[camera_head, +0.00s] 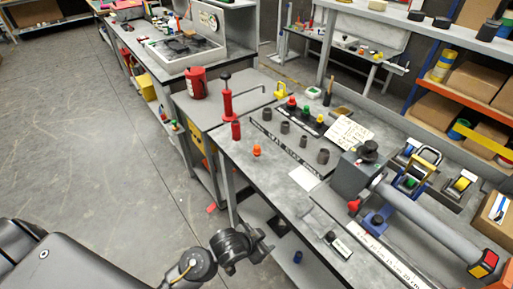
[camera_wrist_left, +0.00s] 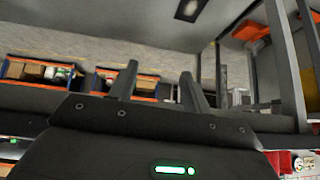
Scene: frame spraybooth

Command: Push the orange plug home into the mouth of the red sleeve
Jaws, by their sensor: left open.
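The orange plug (camera_head: 256,150) stands near the left edge of the grey workbench. A small red cylinder that looks like the red sleeve (camera_head: 236,131) stands upright just beyond it, to the upper left, apart from the plug. I cannot make out its mouth at this size. My left gripper (camera_head: 262,242) is in front of the bench's left edge, well below and apart from both in the head view. In the left wrist view its two fingers (camera_wrist_left: 158,74) are spread with nothing between them. The plug and sleeve do not show there. My right gripper is not in view.
Several dark grey cylinders (camera_head: 285,127) stand on a dark board beyond the plug. A white card (camera_head: 304,178) lies right of the plug. A grey vise-like block (camera_head: 352,177) holds a long grey tube (camera_head: 430,220). A red lever tool (camera_head: 227,100) stands on the farther bench.

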